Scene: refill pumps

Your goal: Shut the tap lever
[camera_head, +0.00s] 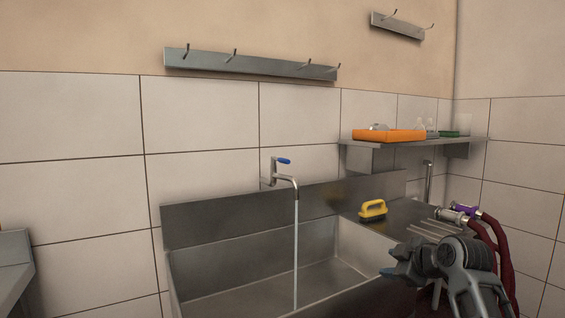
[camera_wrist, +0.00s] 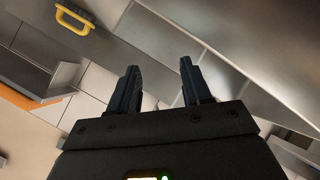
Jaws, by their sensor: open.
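My gripper (camera_head: 390,262) is at the lower right of the head view, in front of the sink's right side and well apart from the lever. In the wrist view my gripper (camera_wrist: 160,85) shows two dark fingers spread apart with nothing between them. The tap is not visible in the wrist view.
The sink (camera_head: 210,290) has a raised steel back. A yellow-handled brush (camera_head: 373,210) lies on the drainboard; it shows in the wrist view (camera_wrist: 73,17). Purple-and-red hose fittings (camera_head: 465,212) are at right. A shelf (camera_head: 465,142) bears an orange tray (camera_head: 389,136). Hook rails hang above.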

